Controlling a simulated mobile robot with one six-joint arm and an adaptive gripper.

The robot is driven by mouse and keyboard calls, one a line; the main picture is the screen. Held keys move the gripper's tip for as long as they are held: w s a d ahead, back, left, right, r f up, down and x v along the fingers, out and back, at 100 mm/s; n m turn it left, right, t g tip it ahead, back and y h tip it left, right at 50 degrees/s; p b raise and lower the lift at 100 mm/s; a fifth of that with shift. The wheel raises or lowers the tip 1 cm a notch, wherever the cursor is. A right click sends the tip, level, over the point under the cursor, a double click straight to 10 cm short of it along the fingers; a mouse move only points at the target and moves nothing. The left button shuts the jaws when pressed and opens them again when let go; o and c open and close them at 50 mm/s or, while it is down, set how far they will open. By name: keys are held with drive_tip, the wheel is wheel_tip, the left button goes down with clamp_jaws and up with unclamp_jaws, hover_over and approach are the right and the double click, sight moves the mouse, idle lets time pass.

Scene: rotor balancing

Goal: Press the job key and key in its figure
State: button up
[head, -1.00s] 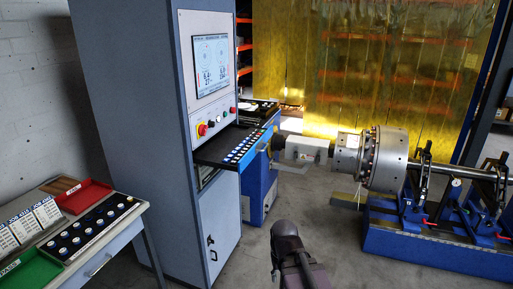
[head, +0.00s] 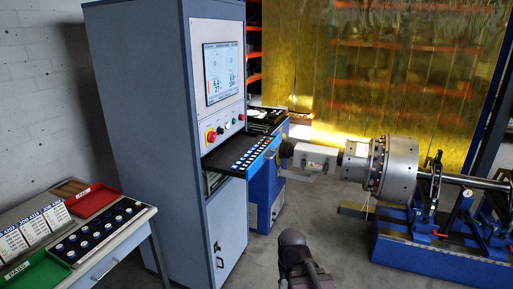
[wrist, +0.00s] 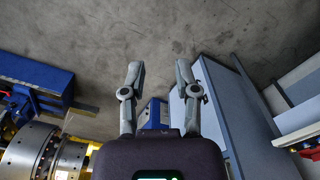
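The blue-grey measuring cabinet (head: 150,130) stands left of centre in the head view. Its lit screen (head: 223,73) shows two round plots with figures too small to read surely. Below it, a pull-out key shelf (head: 207,162) with a blue front edge carries rows of pale keys (head: 250,153); their markings cannot be read. Job cards (head: 37,225) stand on the side table at the left, their numbers not clearly legible. In the wrist view my gripper (wrist: 158,70) is open and empty, its two fingers apart over bare floor, away from the keys.
A red-and-yellow stop button (head: 211,135) sits under the screen. The rotor (head: 397,168) rests on a blue stand at right. Floor between is clear.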

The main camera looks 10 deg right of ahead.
clamp_jaws()
idle(1.2)
